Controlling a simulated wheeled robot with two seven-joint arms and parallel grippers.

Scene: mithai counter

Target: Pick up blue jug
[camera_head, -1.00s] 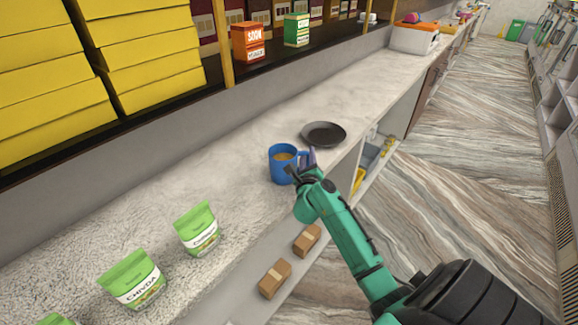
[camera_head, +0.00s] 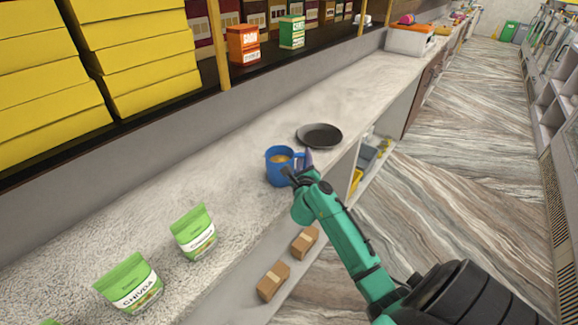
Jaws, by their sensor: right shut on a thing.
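The blue jug (camera_head: 277,173) is upright at the right edge of the pale counter, with something tan visible inside its mouth. My right gripper (camera_head: 297,173) is at the jug's right side and is shut on it, around the handle side. The fingers and the dark wrist hide part of the handle. I cannot tell whether the jug's base touches the counter. My left gripper is not in view.
A dark round plate (camera_head: 320,135) lies just behind the jug. Green chivda packets (camera_head: 194,232) stand on the counter (camera_head: 110,235) in front. Yellow boxes (camera_head: 140,60) fill the raised shelf at left. Brown boxes (camera_head: 273,281) sit on a lower shelf.

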